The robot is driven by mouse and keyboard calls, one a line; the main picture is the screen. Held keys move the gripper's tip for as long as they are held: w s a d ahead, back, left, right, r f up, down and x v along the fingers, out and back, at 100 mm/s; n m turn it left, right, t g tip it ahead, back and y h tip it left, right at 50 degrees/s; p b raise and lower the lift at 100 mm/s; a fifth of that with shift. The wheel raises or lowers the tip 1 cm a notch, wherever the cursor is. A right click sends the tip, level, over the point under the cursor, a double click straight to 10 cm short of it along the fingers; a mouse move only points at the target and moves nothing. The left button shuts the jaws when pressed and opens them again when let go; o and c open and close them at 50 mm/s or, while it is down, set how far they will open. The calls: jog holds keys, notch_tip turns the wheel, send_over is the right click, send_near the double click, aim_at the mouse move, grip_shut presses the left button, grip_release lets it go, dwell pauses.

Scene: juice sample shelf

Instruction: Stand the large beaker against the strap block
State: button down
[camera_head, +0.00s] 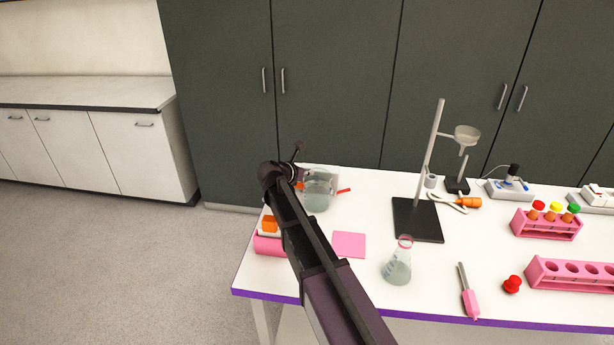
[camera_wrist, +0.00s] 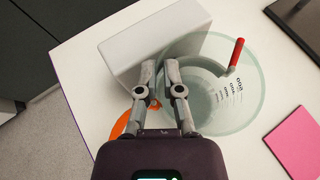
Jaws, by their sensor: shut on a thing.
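The large beaker (camera_wrist: 238,112) is clear glass with dark markings and looks upright; in the head view it (camera_head: 316,196) is at the table's left back, holding some liquid. A red-tipped rod (camera_wrist: 236,54) leans at its rim. My gripper (camera_wrist: 160,72) is shut on the beaker's wall, one finger either side; the head view hides its fingertips behind my arm. A plain pale block (camera_wrist: 150,42), apparently the strap block, stands close beside the beaker on the far left. I cannot tell whether they touch. An orange piece (camera_wrist: 124,124) is partly hidden under my gripper.
A pink square (camera_head: 349,244) lies right of my arm, near a conical flask (camera_head: 398,268). A pink item with an orange top (camera_head: 269,225) sits at the left edge. A stand with a black base (camera_head: 418,220) is farther right. Some tabletop between is bare.

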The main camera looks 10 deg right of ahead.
jog(key=shift+f, duration=0.15)
jog(key=c, duration=0.8)
grip_release()
jog(key=shift+a+r, duration=0.1)
jog(key=shift+r, duration=0.15)
jog(key=p+v, duration=0.5)
jog(key=v, duration=0.6)
jog(key=shift+s+a, duration=0.25)
jog(key=shift+s, duration=0.1)
jog(key=shift+d, duration=0.1)
